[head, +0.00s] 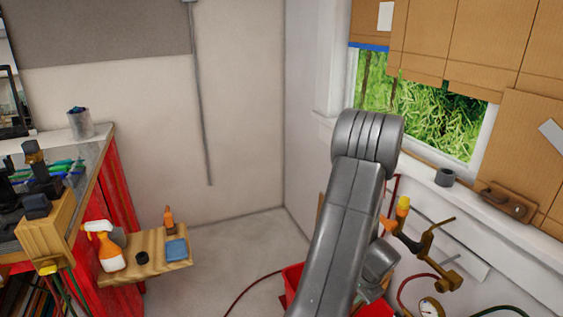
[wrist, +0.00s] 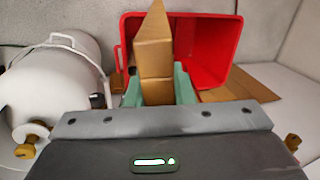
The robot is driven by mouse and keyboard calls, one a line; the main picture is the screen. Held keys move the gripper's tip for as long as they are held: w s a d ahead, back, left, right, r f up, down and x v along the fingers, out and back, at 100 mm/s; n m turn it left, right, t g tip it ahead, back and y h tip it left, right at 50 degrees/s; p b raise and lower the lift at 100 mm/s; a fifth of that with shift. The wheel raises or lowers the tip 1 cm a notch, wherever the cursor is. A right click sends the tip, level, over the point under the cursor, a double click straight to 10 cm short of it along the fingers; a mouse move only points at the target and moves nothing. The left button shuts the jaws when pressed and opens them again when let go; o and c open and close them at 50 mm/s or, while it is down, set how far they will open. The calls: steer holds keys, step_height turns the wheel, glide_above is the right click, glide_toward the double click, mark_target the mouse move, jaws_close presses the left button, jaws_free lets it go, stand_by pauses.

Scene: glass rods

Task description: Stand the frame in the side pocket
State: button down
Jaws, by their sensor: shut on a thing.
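In the wrist view, my gripper (wrist: 158,88) shows as a grey body with pale green parts on either side of a brown, pointed upright piece (wrist: 154,55). The gripper is shut on this piece. Its top stands in front of the open red bin (wrist: 212,45); whether it touches the bin I cannot tell. I cannot tell for sure that the brown piece is the frame, and no side pocket can be made out clearly. In the head view, my arm hides the gripper and most of the red bin (head: 292,275).
A white tank (wrist: 50,85) stands left of the gripper in the wrist view. Flat cardboard (wrist: 245,83) lies at the right. In the head view, brass fittings (head: 425,240) are right of my arm, and a wooden shelf (head: 150,262) with a spray bottle is at left.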

steer(key=w+a+r+n+g+y, duration=0.1)
steer(key=w+a+r+n, duration=0.25)
steer(key=a, duration=0.35)
steer(key=w+a+r+n+g, duration=0.1)
steer(key=w+a+r+n, duration=0.2)
steer(key=a+r+n, duration=0.35)
steer(key=w+a+r+n+g+y, duration=0.15)
steer(key=w+a, duration=0.25)
steer(key=a, duration=0.4)
step_height(320, 180, down, 33)
steer(key=b, duration=3.4)
steer(key=s+r+p, duration=0.3)
steer(key=r+p, duration=0.7)
steer(key=p, duration=1.1)
steer(key=shift+t+h, duration=0.35)
steer(key=shift+h, duration=0.1)
steer(key=shift+a+f+n, duration=0.1)
steer(key=shift+f+n, duration=0.05)
steer(key=shift+n, duration=0.1)
